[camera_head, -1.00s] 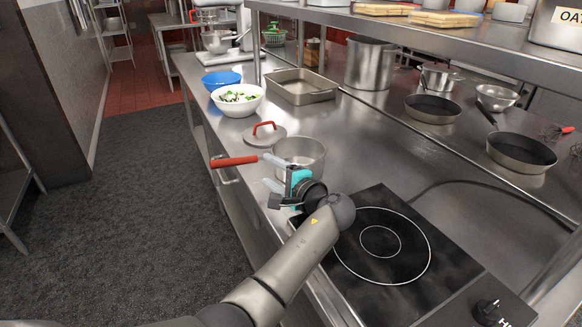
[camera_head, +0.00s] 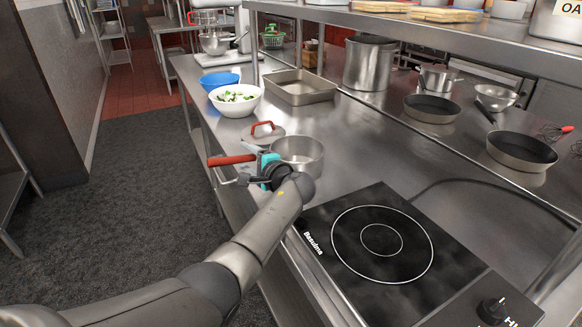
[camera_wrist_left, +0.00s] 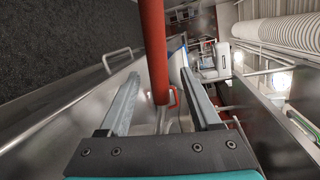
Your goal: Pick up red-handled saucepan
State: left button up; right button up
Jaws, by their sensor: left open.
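The red-handled saucepan (camera_head: 300,170) stands on the steel counter between the lid and the cooktop. Its red handle (camera_head: 230,160) points left over the counter's edge. My left gripper (camera_head: 246,164) is open beside the pot, at the handle. In the left wrist view, the red handle (camera_wrist_left: 154,50) runs lengthwise between the two open fingers of the gripper (camera_wrist_left: 160,76), with gaps showing on both sides. The fingers do not close on it. The pot body is mostly hidden in that view. My right gripper is not in view.
A lid with a red loop handle (camera_head: 266,128) lies just behind the pot. A white bowl of greens (camera_head: 236,106), a blue bowl (camera_head: 220,80) and a steel tray (camera_head: 298,92) stand farther back. A black induction cooktop (camera_head: 370,270) is in front right. The floor at left is clear.

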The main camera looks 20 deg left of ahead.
pick_arm(q)
jog(key=shift+c, duration=0.2)
grip_shut()
dwell(0.9)
jog(key=shift+r, duration=0.15)
